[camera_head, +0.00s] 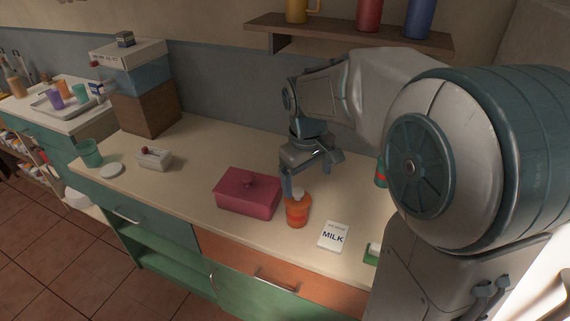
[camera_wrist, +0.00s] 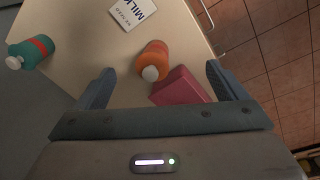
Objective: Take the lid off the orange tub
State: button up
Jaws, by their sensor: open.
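The orange tub (camera_head: 296,214) stands upright near the front edge of the counter, with a small pale lid (camera_head: 298,193) on top. In the wrist view the tub (camera_wrist: 153,52) lies between the finger directions, its pale lid (camera_wrist: 150,73) facing the camera. My gripper (camera_head: 310,172) is open and empty, above and close to the tub. In the wrist view its two fingers (camera_wrist: 160,72) are spread wide on either side, the lid slightly left of the middle. One finger partly overlaps the tub's surroundings in the head view, so exact clearance is unclear.
A dark pink lidded box (camera_head: 247,194) stands close left of the tub. A teal bottle with a red band (camera_wrist: 36,48) stands farther off.

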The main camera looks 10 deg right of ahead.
aim_at(298, 190)
jog(key=w+n+g+y+p, duration=0.1)
jog(key=w+n+p, duration=0.15)
jog(key=w, duration=0.75)
jog(key=f, duration=0.9)
jog(key=shift+d+f, duration=0.15)
jog(key=shift+d, duration=0.2)
jog(key=shift+s+a+f+p, duration=0.1)
jog(key=shift+f+p, duration=0.35)
jog(key=shift+f, duration=0.9)
jog(key=shift+s+a+f+p, duration=0.1)
jog(key=shift+f+p, duration=0.35)
jog(key=shift+f, duration=0.9)
jog(key=c, duration=0.9)
